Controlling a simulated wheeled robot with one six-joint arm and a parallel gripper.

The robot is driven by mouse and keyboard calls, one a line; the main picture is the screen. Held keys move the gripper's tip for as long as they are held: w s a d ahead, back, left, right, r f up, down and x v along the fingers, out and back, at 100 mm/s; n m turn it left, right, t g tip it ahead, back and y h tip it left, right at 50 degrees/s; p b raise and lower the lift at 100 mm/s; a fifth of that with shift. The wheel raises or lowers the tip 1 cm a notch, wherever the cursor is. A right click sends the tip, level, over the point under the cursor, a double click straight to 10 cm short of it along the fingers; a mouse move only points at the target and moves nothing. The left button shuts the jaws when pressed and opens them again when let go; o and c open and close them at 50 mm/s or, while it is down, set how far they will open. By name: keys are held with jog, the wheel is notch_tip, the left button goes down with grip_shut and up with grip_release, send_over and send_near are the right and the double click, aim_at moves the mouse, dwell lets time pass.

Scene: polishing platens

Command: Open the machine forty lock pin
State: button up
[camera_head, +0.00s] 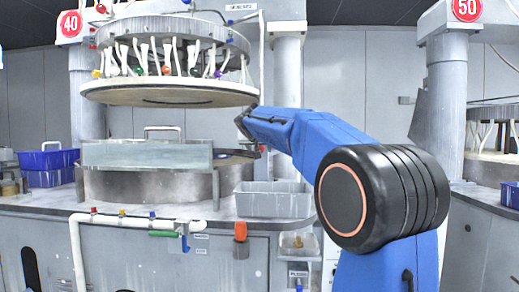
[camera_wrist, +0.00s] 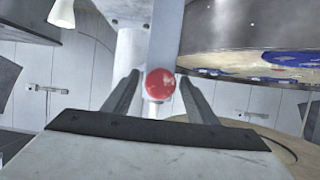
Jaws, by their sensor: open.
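Machine forty carries a round red "40" sign (camera_head: 70,23) at the upper left of the head view. In the wrist view a red ball knob (camera_wrist: 160,83) on a pale stem, apparently the lock pin, shows between the fingertips of my gripper (camera_wrist: 160,79). The two dark fingers are apart, one on each side of the knob, with a visible gap on both sides. I cannot tell how far the knob is in depth. In the head view my gripper is small beside the machine's column, under the upper platen (camera_head: 170,95), and the knob is not clear there.
A grey bin (camera_head: 273,200) stands on the bench below my arm. Blue bins (camera_head: 47,159) stand at the left. Machine fifty, with its red "50" sign (camera_head: 467,9), is at the right.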

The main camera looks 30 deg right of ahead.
grip_shut()
jog(key=shift+s+a, duration=0.5)
jog(key=shift+s, duration=0.25)
jog(key=shift+s+a, duration=0.45)
jog(key=shift+s, duration=0.3)
jog(key=shift+s+a, duration=0.5)
jog(key=shift+s, duration=0.25)
grip_release()
jog(key=shift+a, duration=0.1)
jog(key=shift+s, duration=0.1)
jog(key=v, duration=1.7)
jog(key=shift+a, duration=0.2)
